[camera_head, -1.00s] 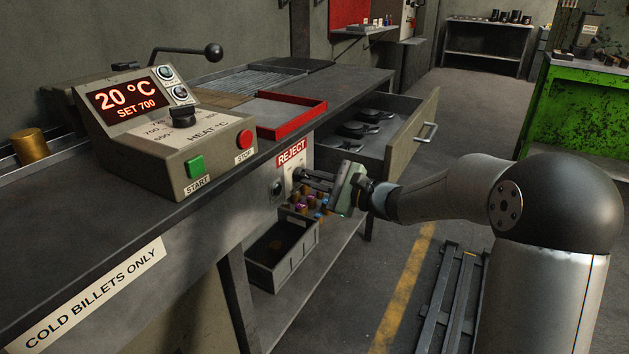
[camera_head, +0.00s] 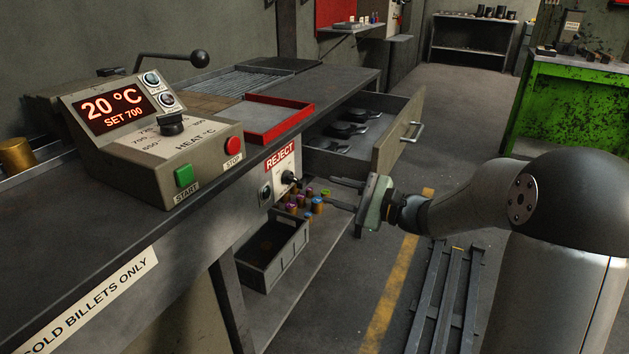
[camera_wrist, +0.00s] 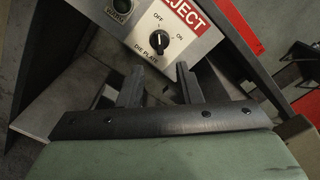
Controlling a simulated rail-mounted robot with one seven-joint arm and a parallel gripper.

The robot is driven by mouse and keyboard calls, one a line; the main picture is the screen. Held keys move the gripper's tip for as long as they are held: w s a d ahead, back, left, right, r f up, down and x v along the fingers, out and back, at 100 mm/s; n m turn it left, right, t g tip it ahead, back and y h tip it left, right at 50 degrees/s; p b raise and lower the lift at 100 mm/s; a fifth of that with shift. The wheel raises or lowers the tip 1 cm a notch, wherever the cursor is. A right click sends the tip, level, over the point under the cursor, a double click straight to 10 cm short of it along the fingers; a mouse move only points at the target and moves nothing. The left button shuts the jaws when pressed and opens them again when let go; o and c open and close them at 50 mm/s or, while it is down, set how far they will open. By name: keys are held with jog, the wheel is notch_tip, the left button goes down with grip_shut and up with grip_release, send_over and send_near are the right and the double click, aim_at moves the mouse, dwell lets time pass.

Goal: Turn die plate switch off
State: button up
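The die plate switch is a black rotary knob (camera_wrist: 157,40) on a light panel, with OFF above it and ON to its right in the wrist view. Its white mark seems to lie on the upper side, towards OFF, but is too small to be sure. In the head view the knob (camera_head: 290,177) sticks out below the red REJECT sign. My gripper (camera_head: 338,191) is to the right of the knob, apart from it. Its two fingers (camera_wrist: 159,86) are spread and empty, pointing at the panel in the wrist view.
A heat control box (camera_head: 150,145) reading 20 °C, SET 700, stands on the bench. A red-rimmed tray (camera_head: 278,135) lies behind it. An open drawer (camera_head: 398,130) juts out beyond my gripper. Below are small coloured pieces (camera_head: 316,205) and a grey bin (camera_head: 268,262).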

jog(key=p+v, duration=0.1)
jog(key=v, duration=0.7)
jog(key=shift+s+d, duration=0.2)
jog(key=shift+d, duration=0.1)
